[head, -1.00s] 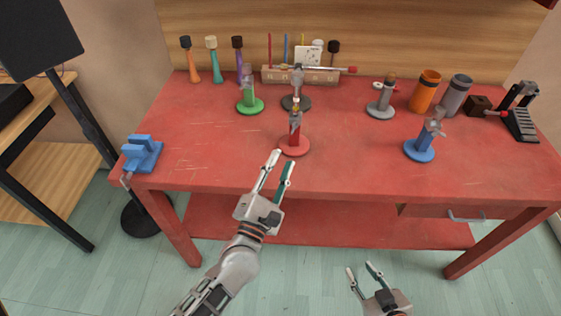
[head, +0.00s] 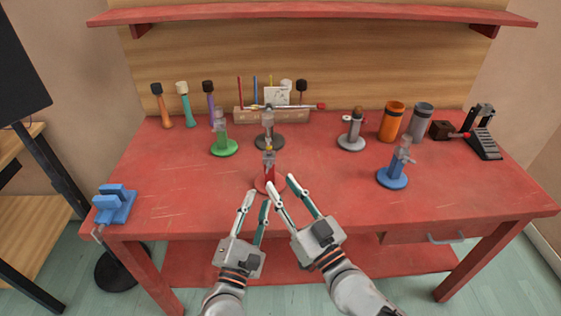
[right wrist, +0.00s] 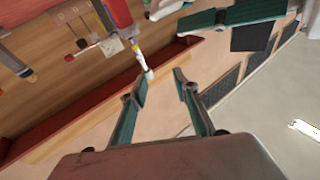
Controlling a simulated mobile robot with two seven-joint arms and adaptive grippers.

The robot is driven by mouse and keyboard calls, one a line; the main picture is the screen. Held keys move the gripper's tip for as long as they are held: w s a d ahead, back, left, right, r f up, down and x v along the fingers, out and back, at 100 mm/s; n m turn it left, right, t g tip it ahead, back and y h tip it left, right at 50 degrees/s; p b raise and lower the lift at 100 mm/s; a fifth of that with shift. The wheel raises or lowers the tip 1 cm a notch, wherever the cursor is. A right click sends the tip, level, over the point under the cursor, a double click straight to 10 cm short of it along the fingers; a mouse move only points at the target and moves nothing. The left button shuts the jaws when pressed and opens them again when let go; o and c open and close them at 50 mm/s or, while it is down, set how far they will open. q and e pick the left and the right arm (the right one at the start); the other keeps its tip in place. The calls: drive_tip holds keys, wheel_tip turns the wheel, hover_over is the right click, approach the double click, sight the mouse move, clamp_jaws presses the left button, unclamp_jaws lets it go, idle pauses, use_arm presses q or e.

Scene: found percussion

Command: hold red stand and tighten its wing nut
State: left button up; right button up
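The red stand (head: 269,174) stands upright near the front middle of the bench, with a grey and yellowish top piece (head: 269,150). Its wing nut is too small to make out. My left gripper (head: 256,201) is open and empty, just in front of the stand's base and to its left. My right gripper (head: 281,183) is open. In the head view its fingertips overlap the front right of the base; contact cannot be told.
Behind stand a green stand (head: 224,146), a dark stand (head: 269,138) and a grey stand (head: 352,138). A blue stand (head: 394,173) is to the right, and a blue clamp (head: 114,204) sits at the left edge. The bench (head: 180,190) is bare between them.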

drive_tip(key=w+r+h, duration=0.1)
drive_tip(key=w+r, duration=0.2)
drive_tip(key=w, duration=0.2)
drive_tip(key=g+h, duration=0.2)
approach(270, 146)
drive_tip(key=x, duration=0.3)
drive_tip(key=shift+x, duration=3.75)
drive_tip(key=shift+c, duration=0.4)
clamp_jaws()
